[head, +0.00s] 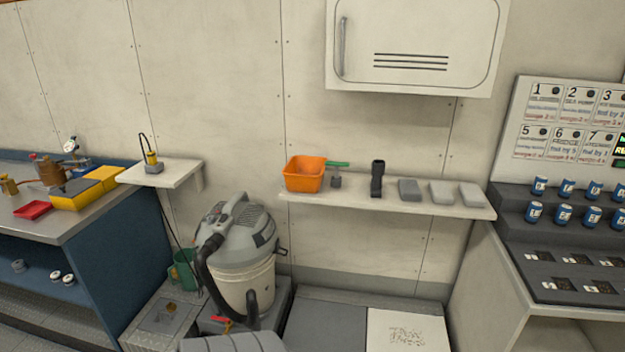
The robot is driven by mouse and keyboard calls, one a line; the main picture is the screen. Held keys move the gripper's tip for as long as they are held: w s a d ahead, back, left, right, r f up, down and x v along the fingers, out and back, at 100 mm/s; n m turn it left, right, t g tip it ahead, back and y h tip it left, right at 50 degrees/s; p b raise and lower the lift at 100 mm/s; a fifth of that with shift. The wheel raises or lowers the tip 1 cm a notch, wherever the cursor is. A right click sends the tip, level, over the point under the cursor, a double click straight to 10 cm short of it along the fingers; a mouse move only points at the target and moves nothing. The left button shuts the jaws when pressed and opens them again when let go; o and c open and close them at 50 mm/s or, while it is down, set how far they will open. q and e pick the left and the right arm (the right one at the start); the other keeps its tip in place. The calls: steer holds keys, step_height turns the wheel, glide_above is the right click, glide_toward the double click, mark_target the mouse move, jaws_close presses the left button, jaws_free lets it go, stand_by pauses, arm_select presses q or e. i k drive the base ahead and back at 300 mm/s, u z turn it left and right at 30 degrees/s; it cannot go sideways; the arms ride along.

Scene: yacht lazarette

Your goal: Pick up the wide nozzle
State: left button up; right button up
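A black nozzle-like piece (377,180) stands upright on the white wall shelf (430,208), right of the shelf's middle-left part. A grey and cream vacuum cleaner (240,250) with a black hose stands below the shelf. Neither of my grippers is in view.
An orange bin (304,175) stands at the shelf's left end; several grey blocks (441,192) lie at its right. A white cabinet (415,40) hangs above. A workbench (60,225) is at left, a stepped rack of blue-labelled cans (564,215) at right.

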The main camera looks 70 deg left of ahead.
mark_target(378, 165)
steer(key=u, duration=1.8)
steer(key=k, duration=0.65)
steer(key=z, duration=0.65)
steer(key=i, duration=0.6)
steer(key=z, duration=1.05)
steer(key=i, duration=1.2)
steer(key=u, duration=0.8)
steer(key=i, duration=0.8)
steer(key=u, duration=0.75)
